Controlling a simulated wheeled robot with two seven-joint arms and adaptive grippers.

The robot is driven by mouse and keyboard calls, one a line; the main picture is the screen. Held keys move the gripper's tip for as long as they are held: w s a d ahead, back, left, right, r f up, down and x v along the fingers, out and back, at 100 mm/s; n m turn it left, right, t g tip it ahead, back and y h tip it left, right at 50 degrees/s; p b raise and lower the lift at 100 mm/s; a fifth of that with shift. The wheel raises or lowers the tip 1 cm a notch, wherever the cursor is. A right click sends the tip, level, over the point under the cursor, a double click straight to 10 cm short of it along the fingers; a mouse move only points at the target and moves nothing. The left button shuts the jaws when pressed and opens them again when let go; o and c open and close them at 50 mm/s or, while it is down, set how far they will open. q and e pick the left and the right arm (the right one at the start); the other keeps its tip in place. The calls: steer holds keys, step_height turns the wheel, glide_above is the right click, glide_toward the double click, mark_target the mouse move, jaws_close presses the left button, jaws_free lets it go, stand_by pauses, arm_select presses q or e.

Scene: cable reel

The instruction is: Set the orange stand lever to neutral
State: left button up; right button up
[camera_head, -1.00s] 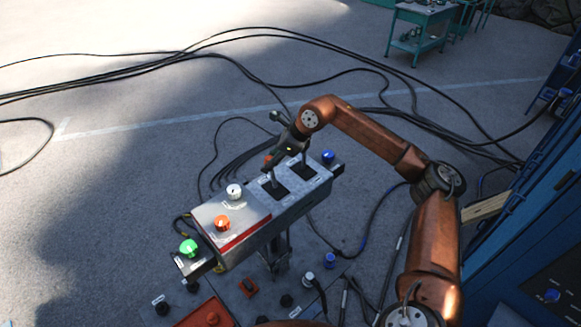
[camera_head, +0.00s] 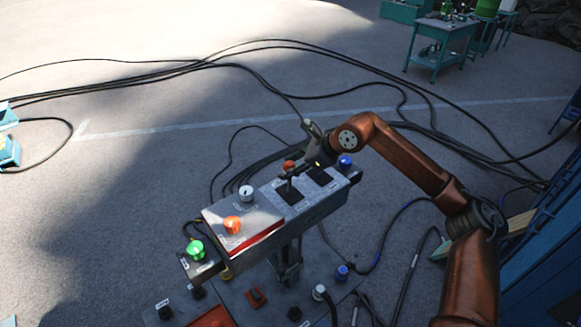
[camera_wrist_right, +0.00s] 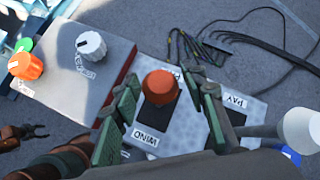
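The orange-knobbed stand lever (camera_head: 289,165) stands up from a dark slot on the grey control box. Its knob (camera_wrist_right: 160,87) shows in the right wrist view above a slot labelled WIND at the near end. My right gripper (camera_head: 308,160) is at the lever. In the wrist view its two green-padded fingers (camera_wrist_right: 162,110) are apart, one on each side of the knob, with visible gaps. Whether they touch the stem below is hidden. The lever's exact tilt is hard to tell. A claw at the lower left of the wrist view looks like my left gripper (camera_wrist_right: 35,131), open and empty.
A second lever with a pale knob (camera_wrist_right: 302,127) stands close to the right finger. Cables (camera_head: 240,150) lie behind.

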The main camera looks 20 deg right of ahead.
steer(key=shift+o, duration=0.7)
arm_select(q)
steer(key=shift+w, duration=0.35)
arm_select(e)
steer(key=v, duration=1.2)
arm_select(q)
steer(key=shift+d, duration=0.1)
arm_select(e)
steer(key=shift+f, duration=0.1)
